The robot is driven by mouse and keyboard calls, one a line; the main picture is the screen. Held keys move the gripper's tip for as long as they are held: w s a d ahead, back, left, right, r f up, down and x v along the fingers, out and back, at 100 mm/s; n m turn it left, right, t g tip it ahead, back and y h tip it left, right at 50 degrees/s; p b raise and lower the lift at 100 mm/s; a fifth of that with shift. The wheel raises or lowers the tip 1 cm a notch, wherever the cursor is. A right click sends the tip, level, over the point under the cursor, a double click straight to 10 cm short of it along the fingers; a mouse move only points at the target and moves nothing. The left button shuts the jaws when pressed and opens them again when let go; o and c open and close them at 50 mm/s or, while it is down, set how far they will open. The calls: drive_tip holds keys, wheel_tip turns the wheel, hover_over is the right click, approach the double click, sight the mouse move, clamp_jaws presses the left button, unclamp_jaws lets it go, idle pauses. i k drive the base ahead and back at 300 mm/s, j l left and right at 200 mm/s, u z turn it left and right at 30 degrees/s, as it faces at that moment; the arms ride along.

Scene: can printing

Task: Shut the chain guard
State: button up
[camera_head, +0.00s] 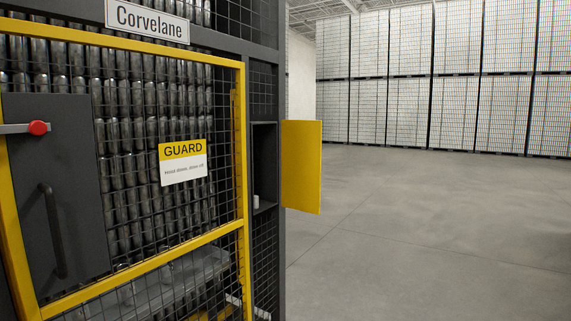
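A yellow flat panel (301,167) stands swung out to the right of the dark machine post. Beside it, left of the post, is an open dark recess (265,165) with a small white object (256,201) inside. A large yellow-framed mesh guard (130,48) with a "GUARD" sign (183,162) covers the front of the machine at the left. I cannot tell from lettering which of these is the chain guard. My gripper is not in view.
A dark panel (65,150) with a black handle (53,230) and a red knob (38,128) is at the left. Rows of metal cans (130,125) show behind the mesh. Open grey floor (430,240) lies to the right, with tall stacked pallets (440,75) at the back.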

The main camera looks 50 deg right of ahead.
sight(301, 139)
drive_tip(key=z, duration=1.2)
drive_tip(key=i+z, duration=0.1)
drive_tip(key=i+l+z, duration=0.35)
drive_tip(key=i, duration=0.7)
drive_tip(key=i+z, duration=0.35)
drive_tip(key=i, duration=0.7)
